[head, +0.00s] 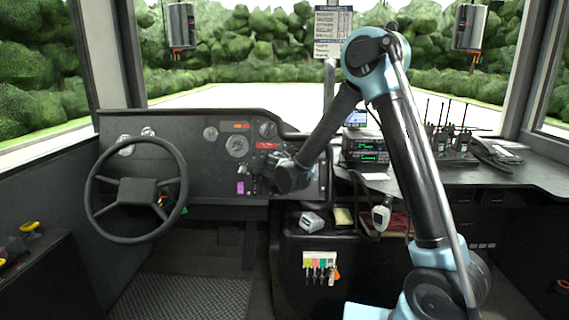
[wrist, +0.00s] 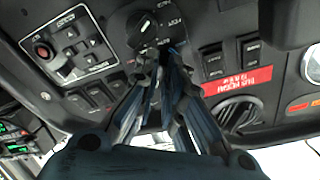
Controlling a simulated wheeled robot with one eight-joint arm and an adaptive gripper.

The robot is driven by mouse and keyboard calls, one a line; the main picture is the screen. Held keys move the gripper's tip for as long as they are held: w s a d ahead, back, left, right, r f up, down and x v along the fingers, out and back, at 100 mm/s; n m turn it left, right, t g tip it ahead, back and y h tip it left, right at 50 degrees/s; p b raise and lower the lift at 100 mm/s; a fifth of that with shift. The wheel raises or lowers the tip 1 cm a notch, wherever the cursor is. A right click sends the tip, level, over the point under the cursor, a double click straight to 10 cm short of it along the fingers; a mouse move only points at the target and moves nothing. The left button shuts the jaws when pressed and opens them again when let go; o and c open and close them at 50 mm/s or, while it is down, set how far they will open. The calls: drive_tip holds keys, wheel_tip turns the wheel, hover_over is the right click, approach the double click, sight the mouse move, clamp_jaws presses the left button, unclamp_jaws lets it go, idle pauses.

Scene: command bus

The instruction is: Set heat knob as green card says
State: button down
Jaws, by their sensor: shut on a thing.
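A black round knob (wrist: 145,22) with a light pointer mark and white lettering around it is at the top middle of the wrist view. The lettering is too small to read surely. My gripper (wrist: 160,52) has its fingers closed together at the knob's lower edge, shut on it. In the head view my gripper (head: 262,173) reaches the dashboard right of the steering wheel and hides the knob there. A small green patch (head: 184,211) shows behind the wheel's lower right rim; I cannot tell whether it is the green card.
A second dark knob (wrist: 238,115) sits beside a red label (wrist: 238,80). Rocker switches and a red button (wrist: 42,50) are close to my fingers. The steering wheel (head: 137,195) stands left of my arm. Radios (head: 364,148) and coloured key tags (head: 320,264) are on the right.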

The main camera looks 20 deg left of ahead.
drive_tip(key=shift+d, duration=0.15)
drive_tip(key=c, duration=2)
unclamp_jaws()
drive_tip(key=v, duration=1.2)
drive_tip(key=shift+w, duration=0.1)
